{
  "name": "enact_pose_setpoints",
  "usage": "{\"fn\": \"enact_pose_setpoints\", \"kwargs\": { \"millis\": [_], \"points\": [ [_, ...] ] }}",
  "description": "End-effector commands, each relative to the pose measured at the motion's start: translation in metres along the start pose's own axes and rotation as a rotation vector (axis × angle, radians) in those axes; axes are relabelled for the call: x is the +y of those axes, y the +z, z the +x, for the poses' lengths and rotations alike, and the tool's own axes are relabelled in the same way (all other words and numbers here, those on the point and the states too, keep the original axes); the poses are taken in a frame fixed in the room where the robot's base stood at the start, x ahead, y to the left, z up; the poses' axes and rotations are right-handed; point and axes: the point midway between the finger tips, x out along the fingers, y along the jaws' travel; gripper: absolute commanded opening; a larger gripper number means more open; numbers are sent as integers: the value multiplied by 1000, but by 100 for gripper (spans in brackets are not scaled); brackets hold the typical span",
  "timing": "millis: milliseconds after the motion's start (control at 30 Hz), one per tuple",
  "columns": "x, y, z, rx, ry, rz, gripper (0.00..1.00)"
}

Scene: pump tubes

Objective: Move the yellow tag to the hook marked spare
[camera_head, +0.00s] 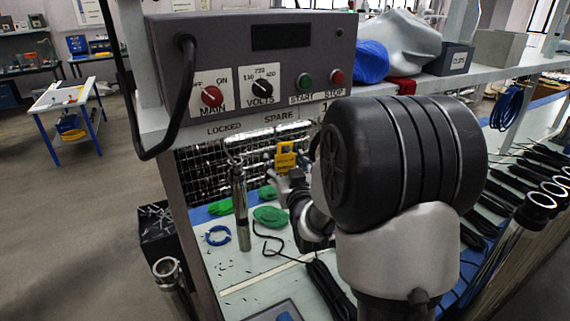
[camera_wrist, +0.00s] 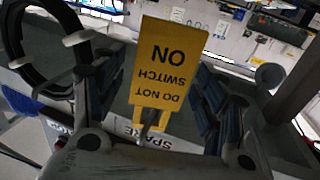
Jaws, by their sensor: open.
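The yellow tag (camera_head: 286,157) hangs just below the SPARE label (camera_head: 278,117) on the front edge of the shelf. In the wrist view the tag (camera_wrist: 167,62) reads "DO NOT SWITCH ON", upside down, with a small metal hook or stem (camera_wrist: 150,120) at its top edge and the SPARE label (camera_wrist: 182,143) behind. My gripper (camera_wrist: 158,80) is open, with one finger on each side of the tag and gaps showing. In the head view my gripper (camera_head: 283,184) is at the tag, partly hidden by my arm. The LOCKED label (camera_head: 225,129) is to the left.
A control box (camera_head: 250,65) with knobs and buttons stands above the labels. An upright metal tube (camera_head: 241,207) stands left of my gripper. Green items (camera_head: 270,216) and a blue ring (camera_head: 218,236) lie on the bench. A black cable loops down at left.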

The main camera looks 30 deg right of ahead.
Motion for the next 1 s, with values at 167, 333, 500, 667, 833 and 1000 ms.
{"fn": "enact_pose_setpoints", "kwargs": {
  "millis": [167, 333, 500, 667, 833, 1000],
  "points": [
    [0, 0, 0, 0, 0, 0, 67],
    [0, 0, -6, -1, 0, 0, 67],
    [0, 0, -33, -2, 1, 0, 67],
    [0, 0, -58, -1, 0, 0, 67],
    [0, 0, -73, 0, 0, 0, 67],
    [-1, 0, -76, -4, -1, -1, 67]
  ]
}}
